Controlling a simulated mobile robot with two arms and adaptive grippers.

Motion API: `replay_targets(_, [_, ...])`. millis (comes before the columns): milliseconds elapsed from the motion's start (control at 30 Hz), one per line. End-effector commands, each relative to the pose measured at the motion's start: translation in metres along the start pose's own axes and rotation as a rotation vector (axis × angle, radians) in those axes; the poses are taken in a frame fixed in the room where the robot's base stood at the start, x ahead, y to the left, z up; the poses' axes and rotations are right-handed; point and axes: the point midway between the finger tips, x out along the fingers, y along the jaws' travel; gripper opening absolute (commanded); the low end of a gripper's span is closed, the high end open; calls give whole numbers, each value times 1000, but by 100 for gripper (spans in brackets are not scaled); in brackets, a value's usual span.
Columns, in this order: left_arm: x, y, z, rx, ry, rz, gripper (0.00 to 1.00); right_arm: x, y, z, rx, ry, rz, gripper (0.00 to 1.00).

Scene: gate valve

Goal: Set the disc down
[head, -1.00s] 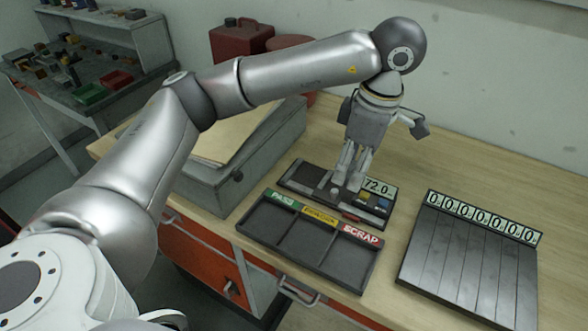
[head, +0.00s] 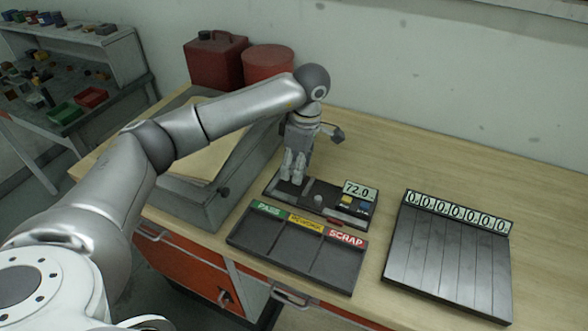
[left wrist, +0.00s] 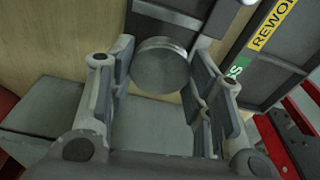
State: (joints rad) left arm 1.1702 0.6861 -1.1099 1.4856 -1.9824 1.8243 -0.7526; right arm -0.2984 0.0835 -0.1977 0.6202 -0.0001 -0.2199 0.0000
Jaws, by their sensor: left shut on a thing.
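A round grey metal disc (left wrist: 160,66) is between the fingers of my left gripper (left wrist: 163,75) in the left wrist view. In the head view the left gripper (head: 293,178) points down over the left end of a dark gauge unit (head: 335,208), and the disc cannot be made out there. The gauge display (head: 360,190) reads 72.0. In front of the gauge is a dark three-part tray (head: 295,251) labelled PASS, a yellow label reading REWORK, and SCRAP. Its compartments look empty. I cannot tell whether the disc touches the gauge. My right gripper is not in view.
A dark slatted rack (head: 448,260) with a row of counters showing zeros stands to the right. A grey case (head: 205,185) lies close on the left. A red can (head: 215,62) and a red drum (head: 268,66) stand behind. The wooden bench at back right is clear.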

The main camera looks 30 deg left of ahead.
Motion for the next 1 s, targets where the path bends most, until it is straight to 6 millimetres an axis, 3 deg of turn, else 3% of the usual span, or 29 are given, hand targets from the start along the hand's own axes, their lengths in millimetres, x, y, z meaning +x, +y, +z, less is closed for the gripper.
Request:
replay_targets(367, [36,6,-4,1,-1,-2,11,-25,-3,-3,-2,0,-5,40])
replay_targets(800, [48,7,-2,1,-1,2,11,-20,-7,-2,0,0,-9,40])
replay_targets(833, [48,7,-2,1,-1,1,49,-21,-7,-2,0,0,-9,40])
replay_targets(1000, [47,6,-3,1,0,0,68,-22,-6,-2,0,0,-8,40])
